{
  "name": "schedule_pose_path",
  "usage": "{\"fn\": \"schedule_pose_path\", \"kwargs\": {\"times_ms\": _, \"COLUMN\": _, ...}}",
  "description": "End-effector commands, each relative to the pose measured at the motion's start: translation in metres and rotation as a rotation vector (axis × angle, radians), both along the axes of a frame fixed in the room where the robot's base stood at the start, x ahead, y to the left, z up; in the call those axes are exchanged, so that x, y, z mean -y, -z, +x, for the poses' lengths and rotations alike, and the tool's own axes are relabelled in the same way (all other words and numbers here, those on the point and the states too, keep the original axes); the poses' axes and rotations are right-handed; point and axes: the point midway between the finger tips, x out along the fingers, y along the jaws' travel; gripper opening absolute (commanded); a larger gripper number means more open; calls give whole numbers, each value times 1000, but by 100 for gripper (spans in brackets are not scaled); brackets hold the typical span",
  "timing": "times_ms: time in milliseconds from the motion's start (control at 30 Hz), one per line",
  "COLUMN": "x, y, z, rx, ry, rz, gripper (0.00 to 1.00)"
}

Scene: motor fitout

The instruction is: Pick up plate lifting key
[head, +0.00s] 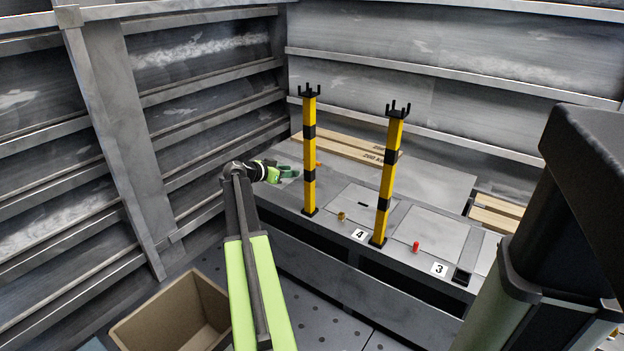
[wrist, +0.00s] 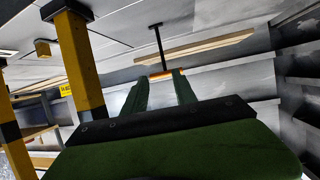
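The plate lifting key shows in the wrist view as a thin black shaft with a small crossbar (wrist: 158,42) and an orange part just past my fingertips. In the head view only a small orange bit of it (head: 318,164) shows beside the yellow-black post; the rest is hidden or too small to tell. My gripper (head: 297,173) is low over the deck at the left of that post. In the wrist view its two green fingers (wrist: 160,78) are apart, with the orange part lined up across the gap. I see no clear contact.
Two yellow-black posts (head: 310,150) (head: 387,175) stand on the grey deck, the left one close to my gripper. Wooden planks (head: 355,149) lie behind. Small brass (head: 342,216) and red (head: 416,246) pieces sit near the front edge. An open brown box (head: 150,325) is at lower left.

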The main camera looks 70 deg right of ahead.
Motion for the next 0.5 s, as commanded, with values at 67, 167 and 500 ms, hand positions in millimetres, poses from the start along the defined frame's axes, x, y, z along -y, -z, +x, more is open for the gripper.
{"fn": "schedule_pose_path", "kwargs": {"times_ms": 67, "x": 3, "y": 1, "z": -1, "rx": 0, "ry": 0, "rz": 1, "gripper": 33}}
{"fn": "schedule_pose_path", "kwargs": {"times_ms": 167, "x": 19, "y": 10, "z": -7, "rx": 0, "ry": 0, "rz": 1, "gripper": 33}}
{"fn": "schedule_pose_path", "kwargs": {"times_ms": 500, "x": 88, "y": 43, "z": -35, "rx": 0, "ry": -1, "rz": 3, "gripper": 33}}
